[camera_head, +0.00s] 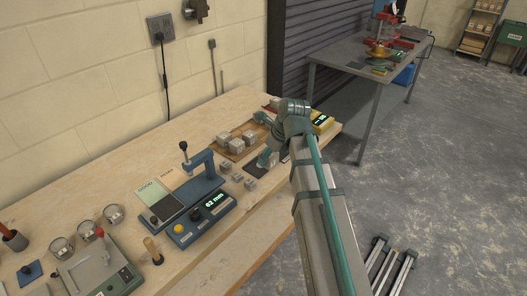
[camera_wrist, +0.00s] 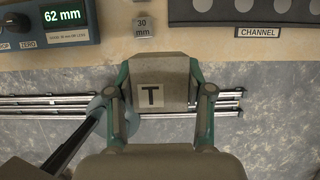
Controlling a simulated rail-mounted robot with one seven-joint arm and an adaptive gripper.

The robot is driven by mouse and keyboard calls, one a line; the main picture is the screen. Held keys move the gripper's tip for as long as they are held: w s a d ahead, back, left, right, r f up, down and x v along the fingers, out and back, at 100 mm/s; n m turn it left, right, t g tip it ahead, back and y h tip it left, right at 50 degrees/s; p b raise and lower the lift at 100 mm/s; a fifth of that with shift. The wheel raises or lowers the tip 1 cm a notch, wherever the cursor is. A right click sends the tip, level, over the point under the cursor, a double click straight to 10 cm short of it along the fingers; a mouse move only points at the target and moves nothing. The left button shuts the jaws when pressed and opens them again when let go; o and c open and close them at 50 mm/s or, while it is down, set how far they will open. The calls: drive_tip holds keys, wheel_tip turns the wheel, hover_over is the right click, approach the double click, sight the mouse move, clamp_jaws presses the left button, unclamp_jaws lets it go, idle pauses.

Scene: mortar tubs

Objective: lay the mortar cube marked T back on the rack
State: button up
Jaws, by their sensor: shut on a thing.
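The grey mortar cube marked T (camera_wrist: 176,70) is held between the two fingers of my gripper (camera_wrist: 160,82) in the wrist view. Its T label faces the camera, and it looks roughly upright. Behind it the wrist view shows the bench's front edge and the floor. In the head view my gripper (camera_head: 266,157) is small and partly hidden by my arm, near the bench's front side; the T cube cannot be made out there. A brown board (camera_head: 262,131) with several grey cubes lies behind it, possibly the rack; I cannot read any label on it.
A blue gauge (camera_head: 206,222) reading 62 mm stands left of my gripper. Small grey blocks (camera_head: 237,177) lie beside it; the wrist view shows one marked 30 mm (camera_wrist: 144,27). A dark tray marked CHANNEL (camera_wrist: 232,14) is at upper right. The bench front is clear.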

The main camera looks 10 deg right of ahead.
drive_tip(key=shift+a+f+b, duration=0.1)
drive_tip(key=shift+f+b, duration=0.2)
drive_tip(key=w+r+b, duration=0.1)
drive_tip(key=w+b, duration=0.3)
drive_tip(key=w, duration=2.2)
drive_tip(key=w+f+p, duration=0.1)
drive_tip(key=w+f, duration=0.1)
drive_tip(key=w, duration=0.2)
drive_tip(key=w+f+p, duration=0.1)
drive_tip(key=w+f, duration=0.2)
drive_tip(key=w, duration=0.1)
drive_tip(key=w+f+p, duration=0.1)
drive_tip(key=w+f, duration=0.2)
drive_tip(key=w, duration=0.1)
drive_tip(key=shift+w+a, duration=0.1)
drive_tip(key=shift+w, duration=0.3)
drive_tip(key=shift+w+f, duration=0.4)
drive_tip(key=shift+f, duration=0.15)
drive_tip(key=shift+w+f+p, duration=0.15)
drive_tip(key=shift+f+p, duration=0.35)
drive_tip(key=shift+f, duration=0.45)
drive_tip(key=shift+w+f+p, duration=0.15)
drive_tip(key=shift+f+p, duration=0.3)
drive_tip(key=shift+f, duration=0.5)
drive_tip(key=shift+f, duration=0.1)
drive_tip(key=o, duration=1.4)
